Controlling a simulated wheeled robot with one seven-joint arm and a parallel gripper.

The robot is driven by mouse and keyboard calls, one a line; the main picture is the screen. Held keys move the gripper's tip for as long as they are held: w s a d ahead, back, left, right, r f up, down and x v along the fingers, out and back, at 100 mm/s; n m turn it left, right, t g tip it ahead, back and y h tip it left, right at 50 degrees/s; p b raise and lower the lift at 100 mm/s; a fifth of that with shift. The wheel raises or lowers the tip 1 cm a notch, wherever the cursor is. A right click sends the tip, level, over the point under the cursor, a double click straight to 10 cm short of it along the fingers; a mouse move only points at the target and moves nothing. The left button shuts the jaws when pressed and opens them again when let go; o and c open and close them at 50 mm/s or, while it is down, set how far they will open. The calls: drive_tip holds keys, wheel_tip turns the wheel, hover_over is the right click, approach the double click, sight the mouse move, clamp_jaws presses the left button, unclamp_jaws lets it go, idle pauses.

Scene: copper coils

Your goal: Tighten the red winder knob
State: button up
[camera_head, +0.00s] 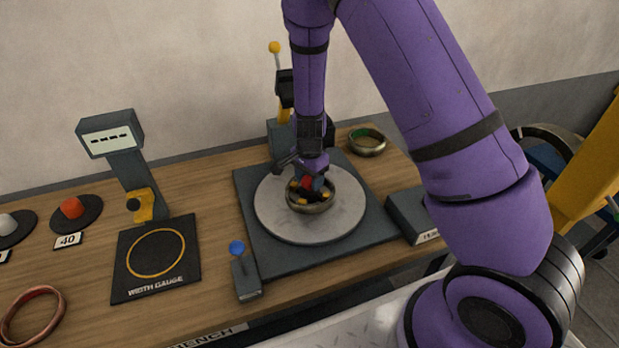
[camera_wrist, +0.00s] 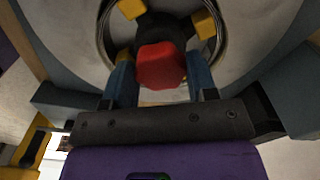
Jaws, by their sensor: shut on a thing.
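The red winder knob (camera_wrist: 160,66) sits at the centre of a dark hub with yellow blocks. In the wrist view it lies between the two blue fingers of my gripper (camera_wrist: 160,82), which is shut on it. In the head view the red knob (camera_head: 306,182) is partly hidden by my gripper (camera_head: 312,184), which reaches down from above. The hub stands inside a metal ring (camera_head: 312,208) on a round grey turntable (camera_head: 275,222). The turntable lies on a dark square base (camera_head: 257,254).
A width gauge (camera_head: 158,284) with a display post stands left of the base. A blue-topped lever (camera_head: 238,248) stands at its front left. A copper ring (camera_head: 62,300) lies front left.

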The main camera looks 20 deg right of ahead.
sight(309, 179)
idle(0.3)
drive_tip(key=o, duration=0.9)
wheel_tip(309, 179, up, 11)
drive_tip(key=shift+f, duration=0.1)
